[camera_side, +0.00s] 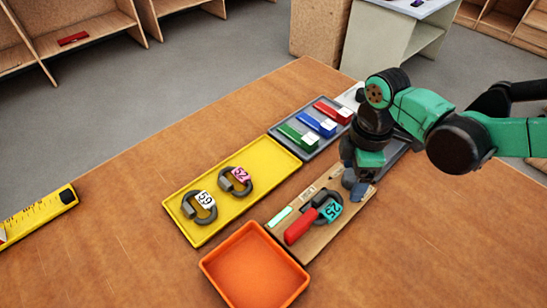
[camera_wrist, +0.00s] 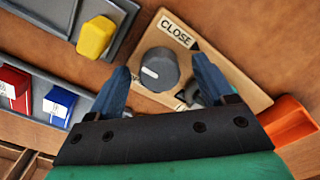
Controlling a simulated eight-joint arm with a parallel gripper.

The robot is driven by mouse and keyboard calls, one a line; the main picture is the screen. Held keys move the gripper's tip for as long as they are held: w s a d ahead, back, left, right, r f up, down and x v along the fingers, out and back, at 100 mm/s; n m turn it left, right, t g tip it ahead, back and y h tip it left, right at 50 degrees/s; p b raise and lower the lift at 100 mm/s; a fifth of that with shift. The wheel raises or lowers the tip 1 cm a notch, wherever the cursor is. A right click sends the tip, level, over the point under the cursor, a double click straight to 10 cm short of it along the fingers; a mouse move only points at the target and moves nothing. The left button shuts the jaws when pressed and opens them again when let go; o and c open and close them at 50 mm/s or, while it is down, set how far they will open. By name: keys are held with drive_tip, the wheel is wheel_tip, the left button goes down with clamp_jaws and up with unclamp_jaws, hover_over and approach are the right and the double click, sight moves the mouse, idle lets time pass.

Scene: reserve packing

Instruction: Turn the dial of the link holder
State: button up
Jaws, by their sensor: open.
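The link holder is a wooden board (camera_side: 318,237) on the table. It carries a dark link (camera_side: 326,207) with a teal "25" tag and a red handle (camera_side: 300,227). In the wrist view the holder's dial (camera_wrist: 160,68) is a dark grey round knob with a white mark at its lower left. A "CLOSE" label (camera_wrist: 175,33) is beside it, and a second label is partly hidden by my gripper. My gripper (camera_wrist: 162,70) is open, with one finger on each side of the dial in that view; I cannot tell whether they touch. In the side view my gripper (camera_side: 353,184) covers the dial.
A yellow tray (camera_side: 235,207) holds two tagged links. An orange tray (camera_side: 256,270) stands empty beside the board. Red, blue and green blocks lie in a grey tray (camera_side: 277,137). A yellow block (camera_wrist: 96,37) sits in another grey tray. The table's left side is mostly clear.

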clamp_jaws()
drive_tip(key=shift+m, duration=0.3)
